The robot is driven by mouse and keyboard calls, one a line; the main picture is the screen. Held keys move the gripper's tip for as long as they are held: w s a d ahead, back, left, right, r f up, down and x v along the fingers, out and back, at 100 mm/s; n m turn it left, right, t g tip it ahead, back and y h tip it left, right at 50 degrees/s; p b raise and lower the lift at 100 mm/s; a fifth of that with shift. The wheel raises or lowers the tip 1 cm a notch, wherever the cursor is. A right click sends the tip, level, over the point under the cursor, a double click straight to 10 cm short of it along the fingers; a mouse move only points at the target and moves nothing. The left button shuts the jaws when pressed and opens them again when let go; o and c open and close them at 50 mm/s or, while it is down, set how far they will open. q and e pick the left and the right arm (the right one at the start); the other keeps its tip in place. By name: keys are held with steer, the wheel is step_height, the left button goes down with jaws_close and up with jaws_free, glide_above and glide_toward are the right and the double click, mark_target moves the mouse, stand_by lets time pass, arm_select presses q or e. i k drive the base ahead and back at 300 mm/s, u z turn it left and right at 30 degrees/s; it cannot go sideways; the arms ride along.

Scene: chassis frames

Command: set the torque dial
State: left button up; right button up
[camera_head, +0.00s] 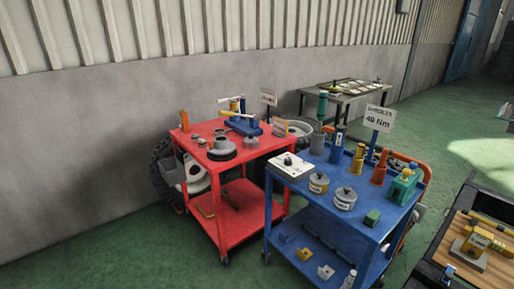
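A white box with a small dark knob on top (292,165) sits at the left back corner of the blue cart (330,208). It looks like the torque dial; its pointer and marks are too small to read. A white sign (380,118) on a post at the back of the blue cart reads "40 Nm"; its upper line is unclear. Neither of my grippers shows in the head view, and nothing is seen touching the white box.
A dark bench with a yellow tool (485,240) is at lower right. Green floor (120,250) lies open in front.

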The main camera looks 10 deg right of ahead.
mark_target(288, 162)
steer(key=i, duration=1.05)
steer(key=z, duration=0.25)
